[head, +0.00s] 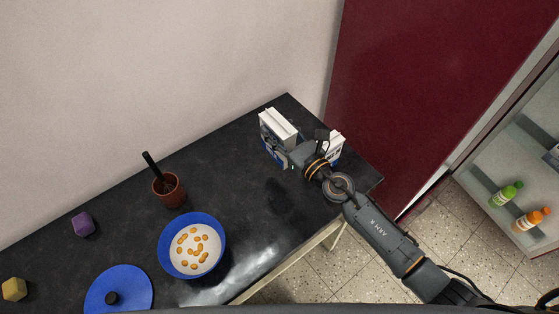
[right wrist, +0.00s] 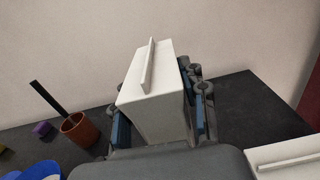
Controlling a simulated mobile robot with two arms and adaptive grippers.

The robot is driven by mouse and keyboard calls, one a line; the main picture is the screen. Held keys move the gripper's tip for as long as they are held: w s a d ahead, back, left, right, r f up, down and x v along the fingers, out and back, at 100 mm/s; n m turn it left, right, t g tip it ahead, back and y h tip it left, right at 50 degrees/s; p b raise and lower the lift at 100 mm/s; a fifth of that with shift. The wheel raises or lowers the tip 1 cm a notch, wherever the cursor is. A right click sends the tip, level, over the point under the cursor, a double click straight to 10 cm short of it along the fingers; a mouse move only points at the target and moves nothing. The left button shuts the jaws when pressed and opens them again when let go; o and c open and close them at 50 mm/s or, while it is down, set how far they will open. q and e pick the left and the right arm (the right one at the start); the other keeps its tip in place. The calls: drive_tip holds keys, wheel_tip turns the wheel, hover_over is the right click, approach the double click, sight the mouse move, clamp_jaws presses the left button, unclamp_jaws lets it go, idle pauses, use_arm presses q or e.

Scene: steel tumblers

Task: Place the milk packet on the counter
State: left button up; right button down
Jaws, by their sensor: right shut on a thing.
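A white and blue milk packet (head: 278,122) is in my right gripper (head: 286,150) over the far right part of the dark counter (head: 232,150). In the right wrist view the packet (right wrist: 157,88) looks upright, with a finger on each side of it; the right gripper (right wrist: 163,118) is shut on it. Its base is hidden, so I cannot tell whether it touches the counter. A second white carton (head: 335,143) stands to the right, partly behind my gripper; its top also shows in the right wrist view (right wrist: 288,158). My left gripper is not in view.
A bowl of cereal (head: 193,245), a brown cup with a dark handle (head: 169,191), a blue lid (head: 118,288), a purple block (head: 83,224) and a yellow block (head: 14,289) are on the counter. An open fridge with bottles (head: 506,194) is at right. The counter between cup and packet is clear.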

sight(277, 153)
drive_tip(key=shift+w+a+f+b, duration=0.1)
drive_tip(key=shift+w+f+b, duration=0.1)
drive_tip(key=shift+f+b, duration=0.1)
wheel_tip(277, 153, down, 5)
drive_tip(key=b, duration=0.4)
drive_tip(key=shift+b, duration=0.3)
drive_tip(key=shift+f+b, duration=1.4)
drive_tip(key=shift+f, duration=0.75)
drive_tip(key=shift+f, duration=0.1)
drive_tip(key=c, duration=0.7)
unclamp_jaws()
drive_tip(key=shift+f, duration=0.1)
drive_tip(key=shift+c, duration=0.2)
